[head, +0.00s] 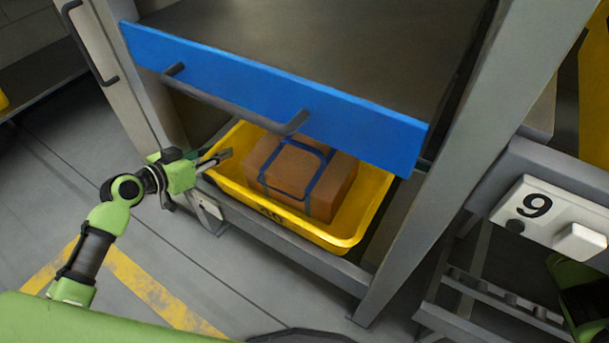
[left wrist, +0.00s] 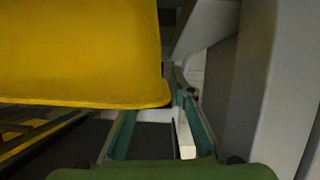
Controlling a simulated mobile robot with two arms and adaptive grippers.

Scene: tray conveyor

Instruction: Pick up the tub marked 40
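A yellow tub (head: 339,239) sits in the bay below the blue front panel. A dark mark (head: 271,216) on its front wall is too small and slanted to read surely. A brown box with blue straps (head: 300,178) lies in the tub. My left gripper (head: 222,157) is at the tub's left end, by the rim. In the left wrist view its two fingers (left wrist: 158,118) stand apart, with the yellow tub wall (left wrist: 80,55) close at upper left. I cannot tell whether they touch it. A green and dark part of my right arm shows at the lower right; its fingers do not show.
The blue panel (head: 360,124) with a dark handle (head: 235,103) overhangs the tub's back. A grey post (head: 440,170) stands right of the tub. A sign marked 9 (head: 535,207) is farther right. Open floor (head: 165,250) lies at the left.

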